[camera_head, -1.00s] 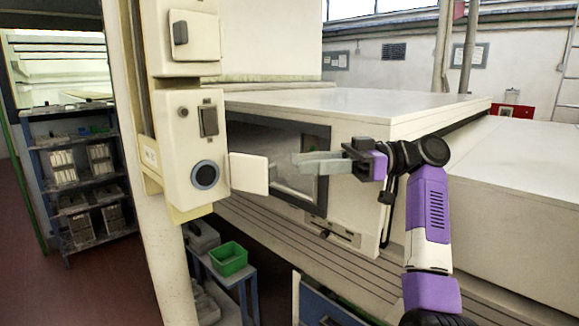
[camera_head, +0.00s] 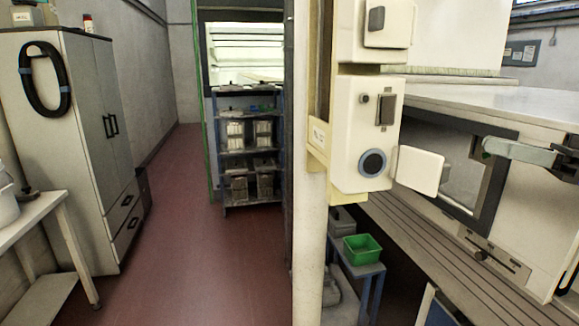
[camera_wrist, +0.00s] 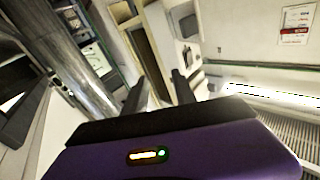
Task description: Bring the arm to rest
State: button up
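My gripper (camera_head: 490,148) shows at the right edge of the head view, its pale grey-green fingers pointing left in front of the tunnel's dark window. Most of my arm is outside that view. In the wrist view my gripper (camera_wrist: 159,82) has its two dark fingers apart, with nothing between them. Whether the fingers touch the window frame cannot be told.
A cream control box (camera_head: 358,135) with a round blue-ringed button and an open flap stands left of my gripper. The tunnel housing (camera_head: 545,240) is close by. A green bin (camera_head: 362,250) sits below. Cabinet (camera_head: 60,150) and shelf rack (camera_head: 222,150) flank free red floor (camera_head: 200,265).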

jog(key=w+d+f+m+t+h, duration=0.6)
jog(key=d+f+m+t+h, duration=0.1)
jog(key=f+m+h, duration=0.25)
jog(key=s+a+f+m+h+p, duration=0.1)
jog(key=s+f+m+h, duration=0.2)
jog(key=s+f+h, duration=0.35)
jog(key=s+a+f+m+h, duration=0.2)
jog(key=s+f+m+h, duration=0.1)
jog(key=f, duration=0.7)
jog(key=s+a+f+n+g+y+p, duration=0.1)
jog(key=s+a+f+n, duration=0.1)
jog(key=s+a, duration=0.5)
jog(key=s+a+f+n+g+y+p, duration=0.1)
jog(key=s+a, duration=0.7)
jog(key=s, duration=1.1)
jog(key=s+a+f+n+g+y+p, duration=0.1)
jog(key=s+a+f, duration=0.4)
jog(key=s, duration=0.8)
jog(key=a+n+y, duration=0.1)
jog(key=a+n, duration=0.1)
jog(key=shift+s+a+f+g, duration=0.25)
jog(key=shift+s+a+g, duration=0.1)
jog(key=shift+a+g, duration=0.05)
jog(key=shift+n, duration=0.25)
